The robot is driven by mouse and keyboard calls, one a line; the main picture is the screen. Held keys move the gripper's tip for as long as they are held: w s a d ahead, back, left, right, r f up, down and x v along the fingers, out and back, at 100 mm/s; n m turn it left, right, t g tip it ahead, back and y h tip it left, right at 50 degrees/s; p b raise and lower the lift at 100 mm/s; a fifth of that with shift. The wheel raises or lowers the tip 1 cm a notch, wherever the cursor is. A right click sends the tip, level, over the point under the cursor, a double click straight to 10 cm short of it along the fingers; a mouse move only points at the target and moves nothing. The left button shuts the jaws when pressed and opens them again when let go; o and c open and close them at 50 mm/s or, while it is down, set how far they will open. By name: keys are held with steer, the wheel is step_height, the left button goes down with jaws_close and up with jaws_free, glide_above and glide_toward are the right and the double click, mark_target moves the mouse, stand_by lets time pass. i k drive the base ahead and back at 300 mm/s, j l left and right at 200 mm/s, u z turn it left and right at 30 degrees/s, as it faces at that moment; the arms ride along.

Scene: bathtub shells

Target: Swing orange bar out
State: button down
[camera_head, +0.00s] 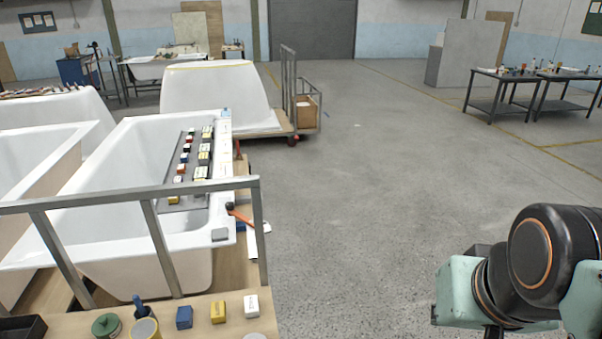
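A small orange bar (240,214) shows at the right side of the near white bathtub shell (138,251), by the lower end of the white strip on its rim. It slants down to the right, and its far end is partly hidden by the grey metal rail (205,187). Parts of my arm show at the lower right, well to the right of the bar and apart from it. My gripper itself is not visible.
A dark panel (172,202) with several small blocks lies across the tub. A wooden ledge with a yellow block (218,310), a white block (251,306) and cups is in front. Grey floor (370,190) is clear to the right. A cart with another tub (215,100) stands behind.

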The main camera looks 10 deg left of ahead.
mark_target(250, 221)
steer(key=i+l+u, duration=0.1)
steer(key=l, duration=0.25)
steer(key=i+l+u, duration=0.1)
steer(key=i+l, duration=0.15)
steer(key=l, duration=0.15)
steer(key=i+l+u, duration=0.35)
steer(key=i+l, duration=0.3)
